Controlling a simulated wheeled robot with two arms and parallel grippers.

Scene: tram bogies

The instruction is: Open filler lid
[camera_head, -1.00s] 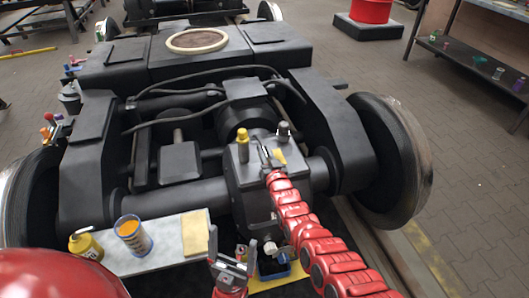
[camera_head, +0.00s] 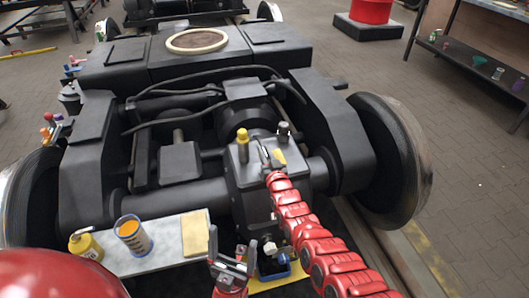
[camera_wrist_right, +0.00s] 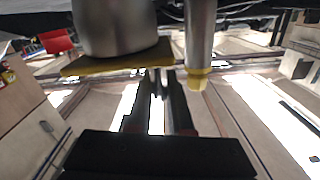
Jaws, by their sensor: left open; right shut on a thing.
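The dark gearbox housing (camera_head: 250,185) sits on the axle in the middle of the head view. A yellow-capped fitting (camera_head: 242,137) and a grey fitting (camera_head: 284,129) stand on its top. My right gripper (camera_head: 267,160) is between them, beside a small yellow piece (camera_head: 280,156), probably the filler lid. In the right wrist view my right gripper (camera_wrist_right: 157,76) is shut at the edge of a flat yellow plate (camera_wrist_right: 120,60) under a wide grey cylinder (camera_wrist_right: 113,25). The gripped edge is hard to make out. My left gripper (camera_head: 233,267) is open and empty, low in front of the gearbox.
A grey board (camera_head: 165,245) in front of the axle bears a yellow oil can (camera_head: 85,244), an orange-topped jar (camera_head: 132,235) and a yellow cloth (camera_head: 195,232). A blue container (camera_head: 273,270) is close to my left gripper. Large wheels flank the axle.

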